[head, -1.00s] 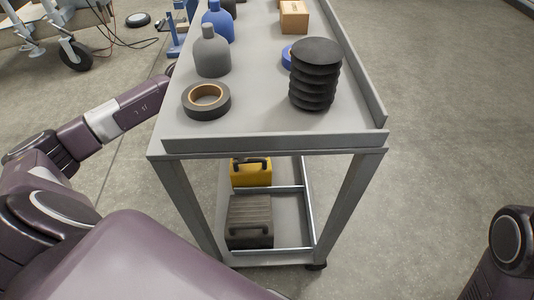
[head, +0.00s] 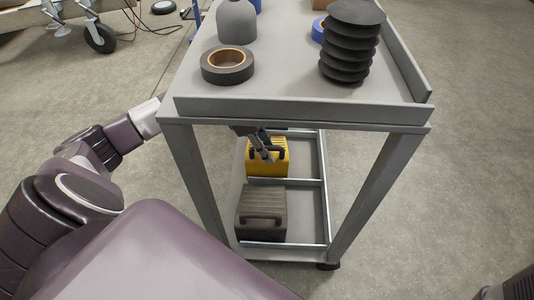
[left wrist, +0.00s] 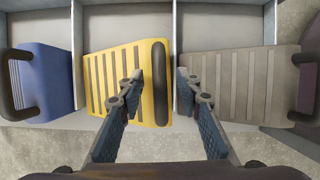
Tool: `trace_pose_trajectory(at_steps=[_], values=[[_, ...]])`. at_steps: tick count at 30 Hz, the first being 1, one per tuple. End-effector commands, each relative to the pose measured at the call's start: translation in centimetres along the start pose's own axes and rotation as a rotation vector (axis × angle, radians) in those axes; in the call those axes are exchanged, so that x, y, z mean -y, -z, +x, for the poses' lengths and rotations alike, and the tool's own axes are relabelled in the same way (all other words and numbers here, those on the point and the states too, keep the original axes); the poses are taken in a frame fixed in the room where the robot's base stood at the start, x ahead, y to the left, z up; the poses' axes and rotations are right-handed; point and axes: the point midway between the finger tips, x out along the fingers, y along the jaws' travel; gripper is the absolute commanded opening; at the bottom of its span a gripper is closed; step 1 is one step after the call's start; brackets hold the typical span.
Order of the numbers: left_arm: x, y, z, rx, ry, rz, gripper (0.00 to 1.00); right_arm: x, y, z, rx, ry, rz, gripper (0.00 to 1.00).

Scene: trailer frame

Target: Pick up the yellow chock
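The yellow chock (head: 268,158), a ribbed block with a black handle, sits in a compartment of the cart's lower shelf. It also shows in the left wrist view (left wrist: 104,72), with its black handle (left wrist: 161,82) at its right side. My left gripper (head: 266,156) is at the chock under the cart's top. In the left wrist view the open left gripper (left wrist: 158,74) has one finger over the chock's ribbed face and the other to the right of the handle. The handle lies between the fingertips; I see no clear contact.
A dark grey chock (head: 261,212) sits in the nearer compartment, and a blue chock (left wrist: 42,80) in the farther one. Thin dividers separate them. The cart's top (head: 290,88) and legs frame the lower shelf. Black tape (head: 228,66) and a black bellows (head: 352,45) stand on top.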

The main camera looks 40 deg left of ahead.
Motion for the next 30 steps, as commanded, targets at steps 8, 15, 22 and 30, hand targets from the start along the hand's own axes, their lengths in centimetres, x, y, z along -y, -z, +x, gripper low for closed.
trace_pose_trajectory(at_steps=[8, 15, 22, 30], values=[[-0.01, -0.03, -0.06, 0.000, 0.000, 0.000, 0.21, -0.01, -0.02, 0.04, 0.000, 0.000, 0.000, 0.40], [-0.01, -0.03, -0.06, 0.000, 0.000, 0.000, 0.00, 0.00, -0.02, 0.03, 0.001, 0.000, 0.000, 0.40], [-0.01, -0.02, -0.06, 0.000, 0.000, 0.000, 0.00, 0.01, -0.01, 0.02, 0.001, 0.000, 0.000, 0.40], [-0.13, -0.17, -0.22, 0.004, -0.004, 0.001, 0.00, 0.00, -0.02, 0.04, 0.000, 0.000, 0.001, 0.40]])
